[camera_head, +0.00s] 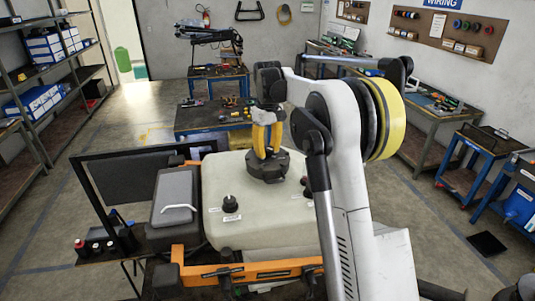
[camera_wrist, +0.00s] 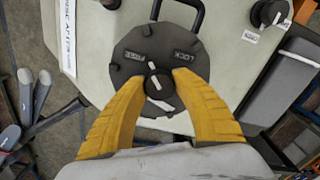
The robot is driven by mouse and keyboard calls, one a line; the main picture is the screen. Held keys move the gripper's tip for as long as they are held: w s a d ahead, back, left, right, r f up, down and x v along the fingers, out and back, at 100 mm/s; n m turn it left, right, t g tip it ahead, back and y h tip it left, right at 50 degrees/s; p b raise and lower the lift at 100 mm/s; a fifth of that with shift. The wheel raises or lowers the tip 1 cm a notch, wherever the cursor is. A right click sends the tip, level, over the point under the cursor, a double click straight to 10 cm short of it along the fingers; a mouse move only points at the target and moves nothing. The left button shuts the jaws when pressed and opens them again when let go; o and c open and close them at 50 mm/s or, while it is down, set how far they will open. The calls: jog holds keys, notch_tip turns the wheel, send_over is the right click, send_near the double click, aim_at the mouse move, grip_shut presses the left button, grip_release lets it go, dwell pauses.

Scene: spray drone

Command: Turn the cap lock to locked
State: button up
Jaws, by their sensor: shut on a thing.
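The round dark cap (camera_wrist: 160,42) lies on the pale tank in the wrist view, with a FREE label at left and a LOCK label at right, both upside down. A small black knob (camera_wrist: 158,86) with a white pointer sits at its middle; the pointer leans up and slightly left, between the labels. My gripper (camera_wrist: 160,80) has its yellow fingers on either side of the knob and is shut on it. In the head view my gripper (camera_head: 267,150) points down onto the cap (camera_head: 264,168), and the knob is hidden there.
The pale tank (camera_head: 250,222) has a smaller black knob (camera_head: 230,203) at left and a grey case (camera_head: 175,197) beside it. A black handle (camera_wrist: 198,14) stands close to the cap in the wrist view. An orange frame (camera_head: 245,272) runs along the near side.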

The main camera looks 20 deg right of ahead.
jog(key=m+b, duration=0.1)
jog(key=m, duration=0.2)
jog(key=shift+f+m+b, duration=0.1)
jog(key=shift+m+b, duration=0.2)
jog(key=m+b, duration=0.1)
jog(key=m, duration=0.2)
jog(key=shift+m, duration=0.3)
jog(key=m+b, duration=0.1)
jog(key=m, duration=0.5)
jog(key=shift+m+b, duration=0.3)
jog(key=shift+m, duration=0.1)
jog(key=o, duration=1.2)
